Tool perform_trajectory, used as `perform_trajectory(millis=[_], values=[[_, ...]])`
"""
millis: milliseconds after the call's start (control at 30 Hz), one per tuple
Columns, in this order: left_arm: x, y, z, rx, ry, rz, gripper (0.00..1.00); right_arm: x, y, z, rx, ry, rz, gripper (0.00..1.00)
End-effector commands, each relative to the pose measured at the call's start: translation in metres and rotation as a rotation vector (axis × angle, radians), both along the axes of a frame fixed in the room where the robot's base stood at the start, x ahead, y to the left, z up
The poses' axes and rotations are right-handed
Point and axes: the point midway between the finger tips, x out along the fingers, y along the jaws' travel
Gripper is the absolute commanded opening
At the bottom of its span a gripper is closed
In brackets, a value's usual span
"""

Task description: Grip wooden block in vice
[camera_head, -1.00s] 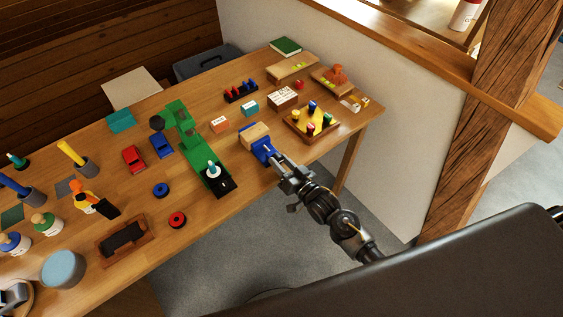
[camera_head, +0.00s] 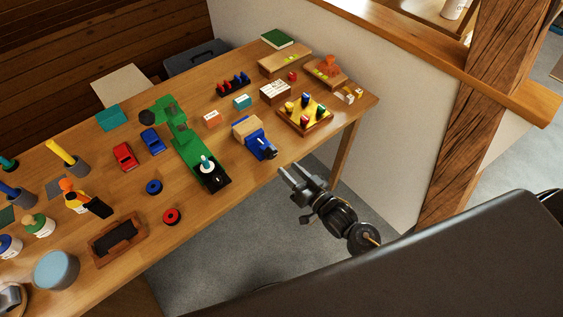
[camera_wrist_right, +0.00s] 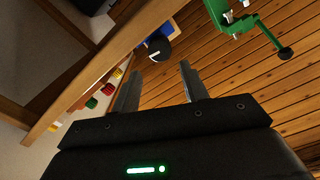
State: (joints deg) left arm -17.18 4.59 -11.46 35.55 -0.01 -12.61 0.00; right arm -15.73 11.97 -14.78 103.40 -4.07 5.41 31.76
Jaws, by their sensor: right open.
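The blue vice (camera_head: 262,145) stands near the front edge of the wooden table. A pale wooden block (camera_head: 246,127) is at its far end; I cannot tell whether the jaws clamp it. My right gripper (camera_head: 289,169) is open and empty, off the table's front edge, a short gap from the vice's near end. In the right wrist view, the open fingers of my right gripper (camera_wrist_right: 161,70) point towards the vice (camera_wrist_right: 170,31), whose dark round handle end (camera_wrist_right: 158,47) faces me. The block is not clear there. My left gripper is not in view.
A green machine (camera_head: 188,145) stands left of the vice. A wooden tray with coloured pegs (camera_head: 304,128) is on its right. Small boxes (camera_head: 211,118) lie behind. A wooden post (camera_head: 478,120) and low wall rise at the right.

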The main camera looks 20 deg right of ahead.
Motion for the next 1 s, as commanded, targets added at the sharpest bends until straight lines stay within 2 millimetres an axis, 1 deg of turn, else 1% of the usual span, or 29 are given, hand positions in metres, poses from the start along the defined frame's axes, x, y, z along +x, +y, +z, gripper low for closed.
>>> perform_trajectory(millis=[33, 100, 233, 333, 567, 667, 733, 767, 833, 867, 900, 933, 967, 1000], values=[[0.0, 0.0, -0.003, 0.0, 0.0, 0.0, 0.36, -0.009, -0.003, -0.002, -0.001, 0.0, 0.0, 0.44], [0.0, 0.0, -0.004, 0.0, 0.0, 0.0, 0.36, -0.017, -0.007, -0.001, 0.0, 0.0, 0.001, 0.44], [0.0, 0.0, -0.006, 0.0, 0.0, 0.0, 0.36, -0.028, -0.011, 0.0, 0.001, 0.0, 0.001, 0.44], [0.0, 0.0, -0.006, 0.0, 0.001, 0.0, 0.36, -0.031, -0.012, 0.0, 0.001, 0.0, 0.001, 0.44], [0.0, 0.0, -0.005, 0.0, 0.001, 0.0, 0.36, -0.031, -0.012, 0.001, 0.001, 0.0, 0.001, 0.44], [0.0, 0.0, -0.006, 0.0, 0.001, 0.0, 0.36, -0.031, -0.013, -0.006, -0.008, 0.012, -0.004, 0.44], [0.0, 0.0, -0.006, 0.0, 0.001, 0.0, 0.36, -0.032, -0.016, -0.028, -0.035, 0.054, -0.015, 0.44], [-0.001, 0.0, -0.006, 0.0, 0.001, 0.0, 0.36, -0.033, -0.019, -0.043, -0.056, 0.084, -0.021, 0.44], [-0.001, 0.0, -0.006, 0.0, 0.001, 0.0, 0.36, -0.04, -0.028, -0.092, -0.123, 0.179, -0.041, 0.44], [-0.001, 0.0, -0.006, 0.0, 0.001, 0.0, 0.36, -0.046, -0.032, -0.118, -0.158, 0.231, -0.051, 0.44], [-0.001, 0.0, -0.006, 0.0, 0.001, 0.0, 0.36, -0.057, -0.039, -0.155, -0.211, 0.31, -0.06, 0.44], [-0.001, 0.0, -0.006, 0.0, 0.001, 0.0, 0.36, -0.069, -0.045, -0.185, -0.254, 0.373, -0.065, 0.44], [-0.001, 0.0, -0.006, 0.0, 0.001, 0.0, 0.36, -0.083, -0.051, -0.214, -0.298, 0.439, -0.066, 0.44], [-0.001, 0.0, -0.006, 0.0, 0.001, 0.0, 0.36, -0.105, -0.058, -0.252, -0.357, 0.529, -0.063, 0.44]])
